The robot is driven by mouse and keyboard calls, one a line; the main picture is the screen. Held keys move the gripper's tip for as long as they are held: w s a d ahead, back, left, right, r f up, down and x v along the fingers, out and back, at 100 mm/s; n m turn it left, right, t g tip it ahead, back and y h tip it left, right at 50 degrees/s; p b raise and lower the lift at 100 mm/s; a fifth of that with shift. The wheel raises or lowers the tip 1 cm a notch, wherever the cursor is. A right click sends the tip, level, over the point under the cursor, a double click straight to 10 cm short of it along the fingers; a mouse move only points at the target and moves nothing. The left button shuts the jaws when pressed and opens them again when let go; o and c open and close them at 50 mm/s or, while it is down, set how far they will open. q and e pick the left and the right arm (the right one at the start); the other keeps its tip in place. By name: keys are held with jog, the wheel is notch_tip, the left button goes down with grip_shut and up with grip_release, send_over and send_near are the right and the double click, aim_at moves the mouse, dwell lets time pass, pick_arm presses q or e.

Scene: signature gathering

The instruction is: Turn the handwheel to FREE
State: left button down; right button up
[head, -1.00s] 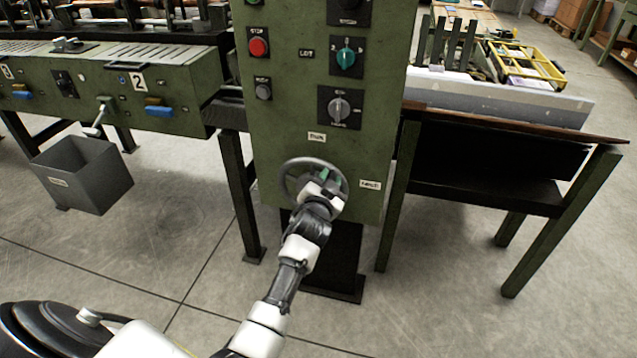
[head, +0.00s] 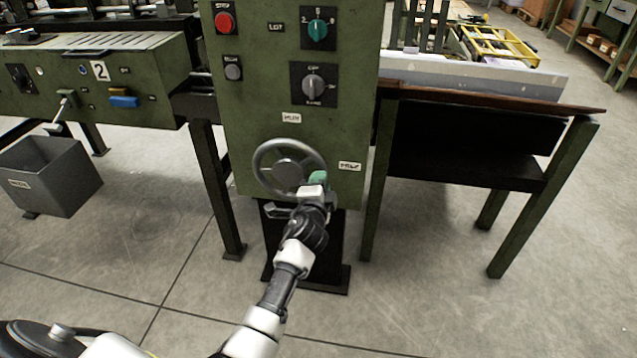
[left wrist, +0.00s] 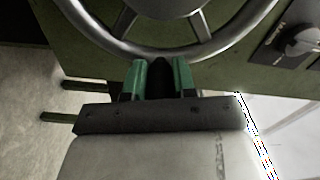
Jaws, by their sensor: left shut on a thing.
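The grey handwheel (head: 288,170) is on the lower front of the green cabinet. It has a round rim and a central hub. My left gripper (head: 318,180) is at the lower right of its rim, with green fingertips. In the left wrist view, the rim and spokes of the handwheel (left wrist: 180,52) cross the top, and my left gripper (left wrist: 160,72) is shut on it at the near rim. A dark part shows between the fingers; the exact contact is partly hidden. Small white labels sit above (head: 291,118) and right (head: 349,166) of the wheel; their words are too blurred to read surely.
The cabinet (head: 245,105) carries a red button (head: 225,22), a grey button (head: 233,68) and two rotary selectors. A grey bin (head: 50,178) hangs or stands at left. A table (head: 455,95) stands close on the right. The floor in front is clear.

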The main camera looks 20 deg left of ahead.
pick_arm(q)
jog(key=shift+f+m, duration=0.4)
jog(key=shift+f, duration=0.05)
pick_arm(e)
jog(key=shift+f, duration=0.35)
pick_arm(q)
jog(key=c, duration=0.9)
grip_release()
jog(key=p+v, duration=0.1)
jog(key=v, duration=0.9)
jog(key=shift+s+d, duration=0.25)
jog(key=shift+s, duration=0.1)
pick_arm(e)
jog(key=shift+w+a+f, duration=0.1)
jog(key=shift+w+f, duration=0.4)
jog(key=shift+f, duration=0.3)
